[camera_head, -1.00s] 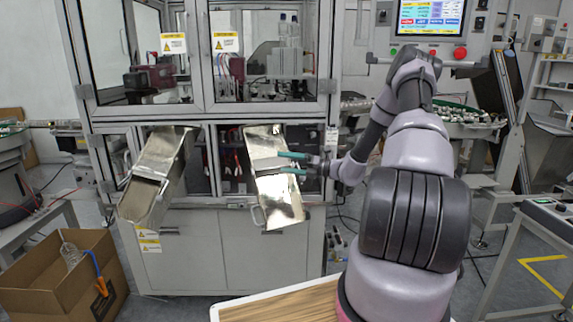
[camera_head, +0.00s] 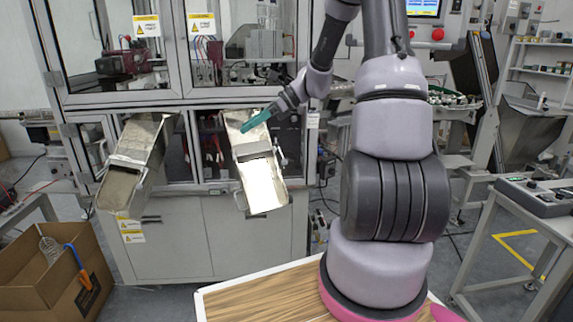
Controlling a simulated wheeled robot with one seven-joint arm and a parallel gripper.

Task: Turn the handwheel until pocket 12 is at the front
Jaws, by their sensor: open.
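No handwheel and no numbered pocket can be made out in this view. My gripper (camera_head: 250,123) has teal fingers, which overlap in this view. They point left and down in front of the upper part of the right metal chute (camera_head: 262,180). I cannot tell whether they touch the chute. The gripper holds nothing that I can see.
A second metal chute (camera_head: 136,165) hangs at the left of the glazed machine cabinet (camera_head: 190,240). A cardboard box (camera_head: 40,290) with a bottle and a blue-orange tool stands at lower left. A wood-topped surface (camera_head: 270,300) is at the front. A side table (camera_head: 540,205) stands right.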

